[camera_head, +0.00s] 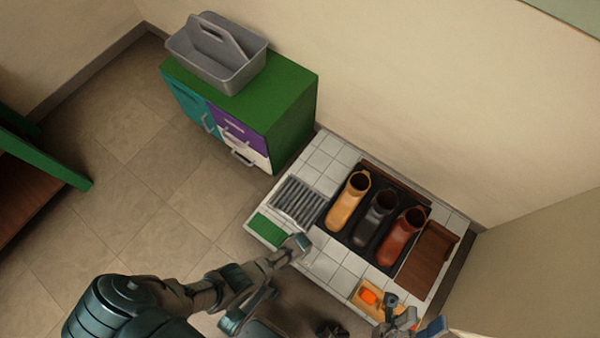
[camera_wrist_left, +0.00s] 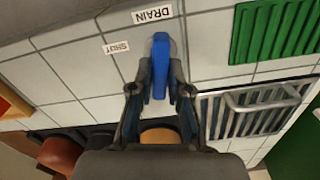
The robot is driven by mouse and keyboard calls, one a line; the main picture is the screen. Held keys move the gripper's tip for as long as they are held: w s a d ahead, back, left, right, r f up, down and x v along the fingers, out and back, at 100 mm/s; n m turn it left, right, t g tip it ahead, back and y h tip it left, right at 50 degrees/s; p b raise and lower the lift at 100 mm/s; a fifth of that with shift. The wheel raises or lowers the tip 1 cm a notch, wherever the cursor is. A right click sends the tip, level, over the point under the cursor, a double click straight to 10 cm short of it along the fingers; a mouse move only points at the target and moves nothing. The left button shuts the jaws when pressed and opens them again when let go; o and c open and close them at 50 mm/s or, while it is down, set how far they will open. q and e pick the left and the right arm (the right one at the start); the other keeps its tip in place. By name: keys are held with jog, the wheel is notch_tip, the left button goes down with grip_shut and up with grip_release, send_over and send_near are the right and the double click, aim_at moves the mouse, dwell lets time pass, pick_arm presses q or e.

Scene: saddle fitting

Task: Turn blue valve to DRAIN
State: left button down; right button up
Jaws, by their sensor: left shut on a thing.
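The blue valve (camera_wrist_left: 161,85) is a lever on the white tiled surface, seen in the left wrist view. Its far rounded end lies just below the DRAIN label (camera_wrist_left: 152,14). The SHUT label (camera_wrist_left: 116,47) is to its left. My left gripper (camera_wrist_left: 160,88) has one finger on each side of the lever and is shut on it. In the head view my left gripper (camera_head: 297,246) is low at the tiled platform's front edge and hides the valve. My right gripper (camera_head: 412,314) is at the lower right, its fingers apart, beside a wooden tray.
Three boots (camera_head: 380,218) stand on a black mat. A metal rack (camera_head: 297,202) and green mat (camera_head: 268,230) lie to their left. The wooden tray (camera_head: 357,301) holds an orange thing (camera_head: 369,297). A green cabinet (camera_head: 290,115) bears a grey caddy (camera_head: 235,78).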

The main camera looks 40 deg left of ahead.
pick_arm(q)
jog(key=shift+n, duration=1.3)
jog(key=c, duration=1.1)
grip_release()
jog(key=shift+f, duration=0.1)
notch_tip(320, 180, up, 12)
